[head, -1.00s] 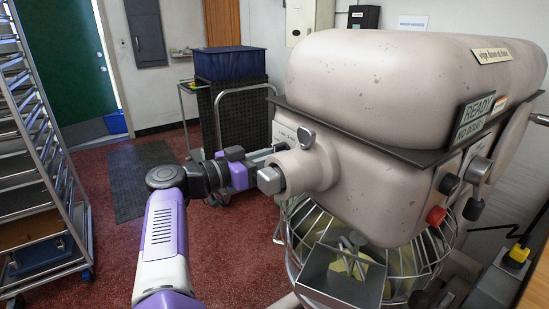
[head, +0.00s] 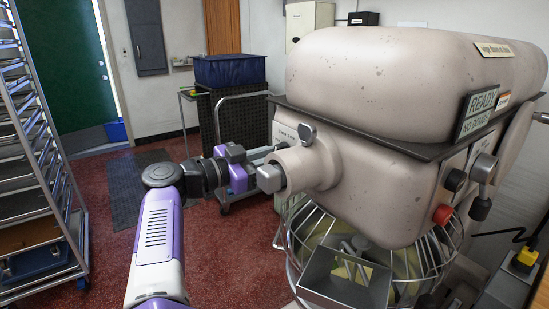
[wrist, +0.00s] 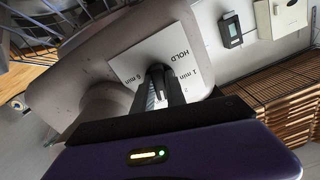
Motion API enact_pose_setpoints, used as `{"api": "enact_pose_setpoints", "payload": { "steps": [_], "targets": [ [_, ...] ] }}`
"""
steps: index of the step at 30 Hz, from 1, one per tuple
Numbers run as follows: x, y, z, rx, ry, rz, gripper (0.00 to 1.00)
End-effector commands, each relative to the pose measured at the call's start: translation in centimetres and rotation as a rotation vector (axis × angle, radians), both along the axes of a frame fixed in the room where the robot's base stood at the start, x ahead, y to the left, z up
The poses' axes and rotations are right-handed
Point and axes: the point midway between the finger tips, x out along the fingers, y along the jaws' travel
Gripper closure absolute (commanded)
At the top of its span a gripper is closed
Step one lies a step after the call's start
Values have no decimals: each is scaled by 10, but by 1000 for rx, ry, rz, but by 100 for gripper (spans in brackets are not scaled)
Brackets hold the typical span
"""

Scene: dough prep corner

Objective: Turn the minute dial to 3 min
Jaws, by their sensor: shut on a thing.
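The minute dial's white plate (wrist: 136,66) shows in the wrist view, with "HOLD", "1 min" and "6 min" printed on it, tilted in the picture. It is on the side of the beige mixer (head: 400,85). My gripper (wrist: 160,78) is shut on the dial knob in the middle of the plate. The fingers hide most of the knob, so its exact setting cannot be read. In the head view my gripper (head: 264,152) reaches the mixer's side behind the protruding hub (head: 290,168), and the dial is hidden there.
A wire bowl guard (head: 300,235) and a metal chute (head: 342,280) are below the mixer head. A cart with a blue bin (head: 230,70) stands behind my arm. A rack (head: 40,150) stands at left.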

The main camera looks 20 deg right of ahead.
Motion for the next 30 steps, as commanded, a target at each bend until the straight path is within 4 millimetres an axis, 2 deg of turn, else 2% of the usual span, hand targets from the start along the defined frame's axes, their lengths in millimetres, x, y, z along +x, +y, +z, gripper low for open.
{"api": "enact_pose_setpoints", "payload": {
  "steps": [7,19,28,29,30],
  "targets": [
    [1,2,0,2,-14,6,100],
    [1,2,-1,46,-179,6,100],
    [1,3,1,50,-194,7,100],
    [1,3,1,50,-194,7,78],
    [1,2,1,50,-193,7,70]
  ]
}}
